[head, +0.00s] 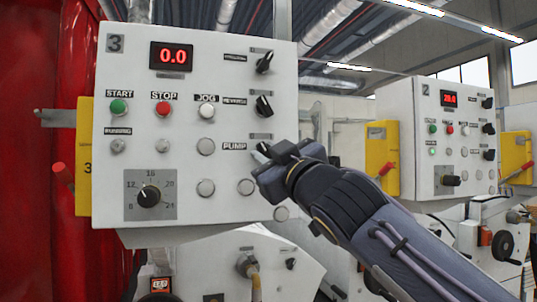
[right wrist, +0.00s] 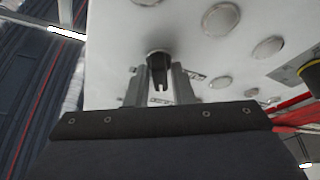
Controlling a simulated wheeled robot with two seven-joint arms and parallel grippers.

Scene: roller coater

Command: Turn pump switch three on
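The white control panel marked 3 (head: 130,75) stands at the left of the head view. Its PUMP label (head: 235,146) sits at the lower right, with the pump switch mostly hidden there by my right gripper (head: 266,160). In the right wrist view the pump switch is a black knob (right wrist: 158,72) on the white panel. The two fingers of my right gripper (right wrist: 160,90) lie one on each side of the knob's handle. I cannot tell whether they touch it. My left gripper is not in view.
Two other black switches sit above: a reverse switch (head: 264,106) and an upper one (head: 265,62). Several round buttons and a speed dial (head: 149,195) fill the panel. A second panel marked 2 (head: 450,150) stands right, behind my arm. A yellow box (head: 84,155) borders the panel.

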